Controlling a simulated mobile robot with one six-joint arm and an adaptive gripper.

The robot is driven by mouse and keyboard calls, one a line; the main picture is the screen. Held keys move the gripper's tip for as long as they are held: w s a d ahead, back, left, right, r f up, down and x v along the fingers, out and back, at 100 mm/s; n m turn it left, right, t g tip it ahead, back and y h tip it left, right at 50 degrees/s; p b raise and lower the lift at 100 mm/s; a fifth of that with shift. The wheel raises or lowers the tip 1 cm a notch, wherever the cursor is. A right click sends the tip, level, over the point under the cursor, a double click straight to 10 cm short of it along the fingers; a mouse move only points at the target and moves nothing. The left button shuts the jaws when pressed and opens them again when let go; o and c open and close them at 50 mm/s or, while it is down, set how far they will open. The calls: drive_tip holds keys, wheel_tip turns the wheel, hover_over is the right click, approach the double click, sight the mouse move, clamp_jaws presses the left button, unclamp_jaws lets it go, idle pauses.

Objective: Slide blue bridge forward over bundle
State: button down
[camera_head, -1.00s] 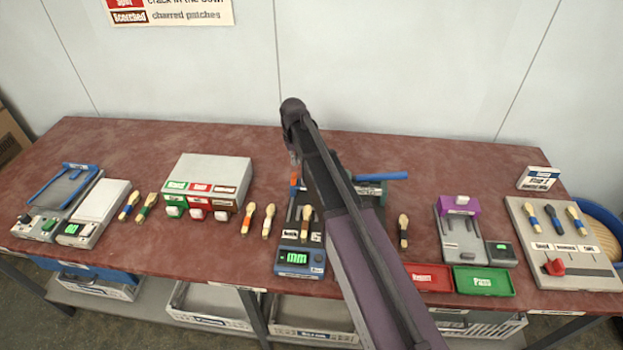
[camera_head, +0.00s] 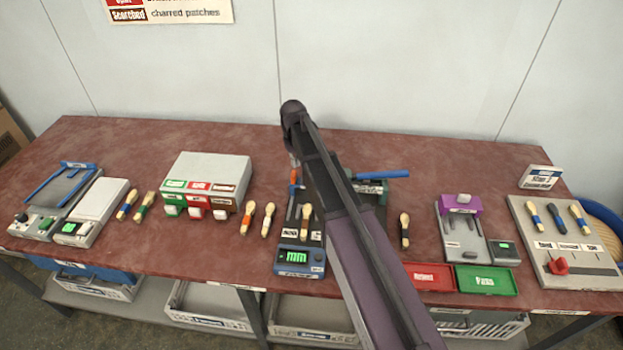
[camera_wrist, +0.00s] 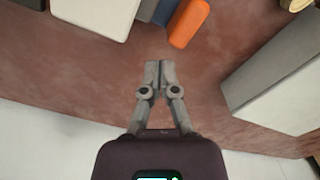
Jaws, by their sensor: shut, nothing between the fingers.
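A blue U-shaped frame (camera_head: 60,183), the thing that looks most like a bridge, lies over a grey plate on the device at the far left. I see no clear bundle under it. The arm crosses the centre device and hides my gripper in the head view. In the wrist view my gripper (camera_wrist: 154,72) is shut and empty, its fingertips together above bare table near the back wall. It is apart from an orange block-like part (camera_wrist: 188,23) ahead of it. A blue bar (camera_head: 382,175) sticks out to the right behind the arm.
A grey box with coloured compartments (camera_head: 208,167) stands left of centre; its grey body (camera_wrist: 285,70) is right in the wrist view. Red (camera_head: 430,277) and green (camera_head: 486,281) trays and a purple-topped device (camera_head: 461,207) are on the right.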

sight(293, 175)
drive_tip(key=shift+f, duration=0.3)
drive_tip(key=shift+s, duration=0.25)
idle(0.4)
drive_tip(key=shift+s+a, duration=0.25)
drive_tip(key=shift+s, duration=0.8)
drive_tip(key=shift+s+a, duration=0.1)
drive_tip(key=shift+s, duration=0.6)
drive_tip(key=shift+s+a, duration=0.1)
drive_tip(key=shift+s, duration=0.25)
drive_tip(key=shift+s+a, duration=0.2)
drive_tip(key=shift+s, duration=0.65)
drive_tip(key=shift+s+a, duration=0.15)
drive_tip(key=shift+s, duration=0.7)
drive_tip(key=shift+s+a, duration=0.15)
drive_tip(key=shift+s, duration=0.75)
drive_tip(key=shift+w, duration=0.2)
